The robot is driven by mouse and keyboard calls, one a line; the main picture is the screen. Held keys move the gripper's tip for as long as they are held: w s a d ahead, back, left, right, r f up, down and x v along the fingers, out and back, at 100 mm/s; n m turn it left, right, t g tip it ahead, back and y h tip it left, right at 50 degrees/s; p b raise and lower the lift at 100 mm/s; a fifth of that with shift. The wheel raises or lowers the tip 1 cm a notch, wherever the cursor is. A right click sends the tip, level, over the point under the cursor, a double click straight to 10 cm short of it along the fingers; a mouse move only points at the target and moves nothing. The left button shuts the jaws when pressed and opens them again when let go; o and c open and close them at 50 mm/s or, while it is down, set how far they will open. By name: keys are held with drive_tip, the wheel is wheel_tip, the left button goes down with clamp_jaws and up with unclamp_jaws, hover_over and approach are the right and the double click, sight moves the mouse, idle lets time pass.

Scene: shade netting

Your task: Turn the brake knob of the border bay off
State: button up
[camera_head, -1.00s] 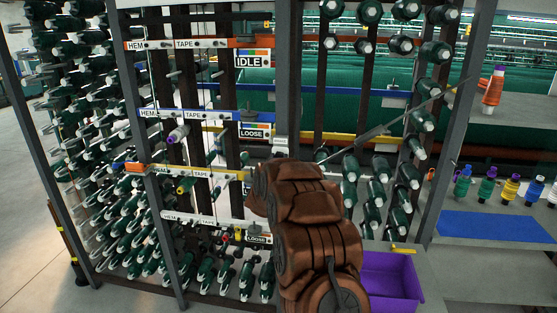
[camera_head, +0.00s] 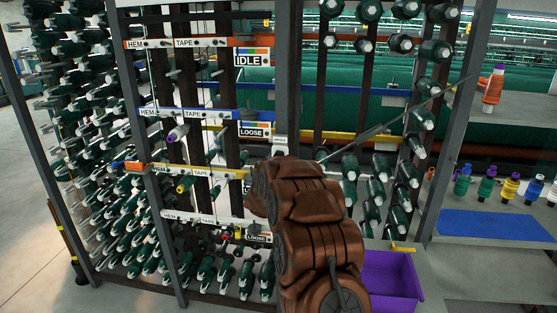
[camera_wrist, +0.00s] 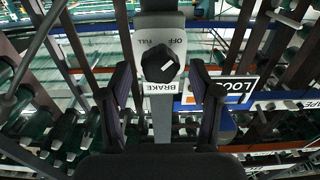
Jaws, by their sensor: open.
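A black faceted brake knob (camera_wrist: 160,64) with a white mark sits on a pale plate (camera_wrist: 138,45) in the wrist view. The mark's exact setting is hard to tell. My gripper (camera_wrist: 160,80) is open and empty, its dark fingers to the left and right of the knob, apart from it. In the head view my brown arm hides the gripper and the knob; a small pale piece (camera_head: 280,143) shows on the post above it. I see no label reading border.
A LOOSE sign (camera_wrist: 238,91) on a blue rail is right of the gripper. Green bobbins (camera_head: 130,225) crowd the rack at left. A purple bin (camera_head: 390,282) stands right of my arm. A thin rod (camera_head: 400,120) crosses the right bay. Floor is clear at lower left.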

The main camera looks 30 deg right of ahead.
drive_tip(key=v, duration=1.1)
drive_tip(key=shift+s, duration=0.1)
idle(0.4)
drive_tip(key=s+a+f+n+g+y, duration=0.15)
drive_tip(key=a+y, duration=0.25)
drive_tip(key=a, duration=0.4)
drive_tip(key=s+a+n+t+y, duration=0.1)
drive_tip(key=a+n+y, duration=0.1)
drive_tip(key=a+y, duration=0.45)
drive_tip(key=s+a+f+n+g+y, duration=0.2)
drive_tip(key=s+a+n+g, duration=0.15)
drive_tip(key=s+a, duration=0.65)
drive_tip(key=s+f+n+g, duration=0.1)
drive_tip(key=s+g, duration=1)
drive_tip(key=s, duration=2.6)
drive_tip(key=shift+s+h, duration=0.25)
drive_tip(key=shift+h, duration=0.1)
